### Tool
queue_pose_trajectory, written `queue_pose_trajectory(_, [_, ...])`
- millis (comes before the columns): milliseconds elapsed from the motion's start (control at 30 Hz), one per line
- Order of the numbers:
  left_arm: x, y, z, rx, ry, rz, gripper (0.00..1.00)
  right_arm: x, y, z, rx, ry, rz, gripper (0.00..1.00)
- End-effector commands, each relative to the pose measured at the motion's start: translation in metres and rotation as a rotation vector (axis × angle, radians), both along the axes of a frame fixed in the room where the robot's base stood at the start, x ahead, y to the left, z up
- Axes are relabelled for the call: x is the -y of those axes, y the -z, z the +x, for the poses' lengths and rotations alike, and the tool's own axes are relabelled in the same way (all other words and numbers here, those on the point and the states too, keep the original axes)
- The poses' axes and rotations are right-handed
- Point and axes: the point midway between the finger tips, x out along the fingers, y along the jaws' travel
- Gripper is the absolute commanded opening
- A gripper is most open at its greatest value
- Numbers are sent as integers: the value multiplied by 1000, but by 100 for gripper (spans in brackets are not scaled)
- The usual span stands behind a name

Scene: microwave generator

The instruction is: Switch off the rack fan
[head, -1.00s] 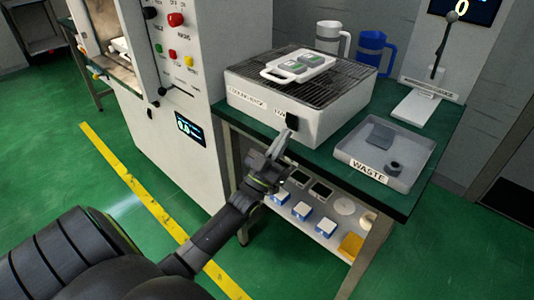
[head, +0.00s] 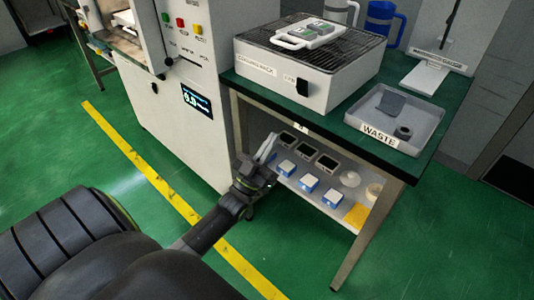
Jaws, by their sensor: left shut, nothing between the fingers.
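The cooling rack (head: 310,65) is a pale box with a dark grille top, standing on the green-topped table. Its black fan switch (head: 303,88) is on the front face near the right corner, beside a small label. I cannot tell which way the switch is set. My left gripper (head: 268,146) is shut and empty. It shows below and to the left of the switch, clear of it, in front of the table's lower shelf. My right gripper is out of view.
A white carrier (head: 303,34) lies on the grille. A waste tray (head: 425,129) stands right of the rack, with a lever stand (head: 432,76) behind it. The lower shelf (head: 330,203) holds several small items. A tall machine cabinet (head: 185,125) stands left.

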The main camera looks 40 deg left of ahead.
Motion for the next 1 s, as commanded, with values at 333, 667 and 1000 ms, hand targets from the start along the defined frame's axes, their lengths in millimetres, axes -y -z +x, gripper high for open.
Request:
queue_pose_trajectory(333, [-1,19,-12,1,0,1,0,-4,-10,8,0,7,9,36])
queue_pose_trajectory(667, [-1,18,-12,0,-1,1,0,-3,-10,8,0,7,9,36])
queue_pose_trajectory(1000, [-2,41,-8,-96,-19,0,0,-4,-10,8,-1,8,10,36])
